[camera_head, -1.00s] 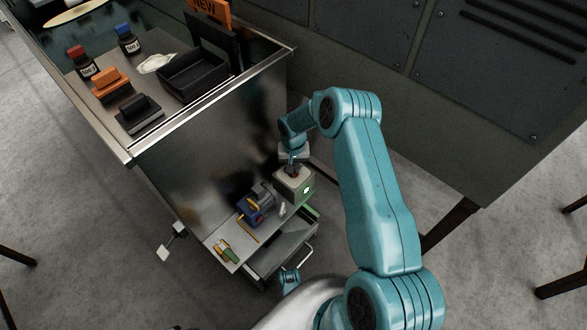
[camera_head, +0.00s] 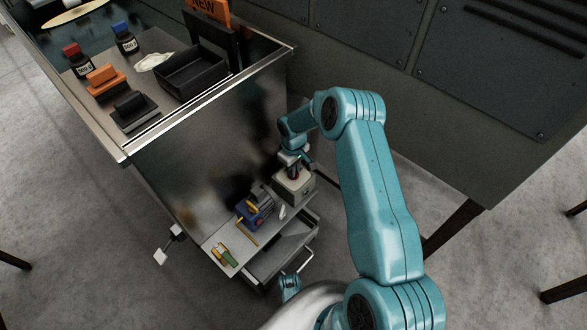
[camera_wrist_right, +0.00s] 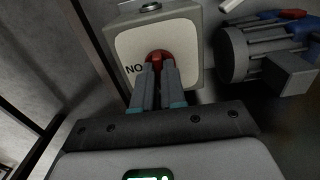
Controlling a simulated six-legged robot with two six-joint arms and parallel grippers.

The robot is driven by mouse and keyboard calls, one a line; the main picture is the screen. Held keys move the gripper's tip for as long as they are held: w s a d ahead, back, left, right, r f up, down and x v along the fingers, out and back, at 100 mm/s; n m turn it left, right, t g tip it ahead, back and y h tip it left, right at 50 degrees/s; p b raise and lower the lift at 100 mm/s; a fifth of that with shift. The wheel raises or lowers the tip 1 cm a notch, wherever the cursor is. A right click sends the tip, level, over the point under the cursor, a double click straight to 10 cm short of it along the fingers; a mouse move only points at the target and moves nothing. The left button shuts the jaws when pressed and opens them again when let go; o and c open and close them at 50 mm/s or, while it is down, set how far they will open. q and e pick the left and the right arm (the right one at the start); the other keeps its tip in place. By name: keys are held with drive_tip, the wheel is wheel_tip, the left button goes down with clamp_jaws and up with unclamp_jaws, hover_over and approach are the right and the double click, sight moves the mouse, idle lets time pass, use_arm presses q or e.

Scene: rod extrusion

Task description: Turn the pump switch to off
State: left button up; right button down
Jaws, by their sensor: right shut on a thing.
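The pump switch is a pale grey box (camera_head: 294,186) on the lower shelf beside the tall metal cabinet. A round metal-rimmed lamp (camera_wrist_right: 150,7) on the box's side looks unlit. In the head view my right gripper (camera_head: 293,170) is small and partly hidden by the wrist.
A blue and grey pump (camera_head: 257,208) stands close to the box on the shelf (camera_head: 215,243). An open drawer (camera_head: 283,252) is below. The metal bench (camera_head: 215,130) rises just behind, with bottles and a black tray (camera_head: 192,77) on top.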

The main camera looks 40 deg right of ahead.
drive_tip(key=shift+n, duration=0.3)
drive_tip(key=c, duration=1.2)
unclamp_jaws()
wheel_tip(320, 180, up, 16)
drive_tip(key=p, duration=0.5)
drive_tip(key=shift+r, duration=0.2)
drive_tip(key=shift+a, duration=0.1)
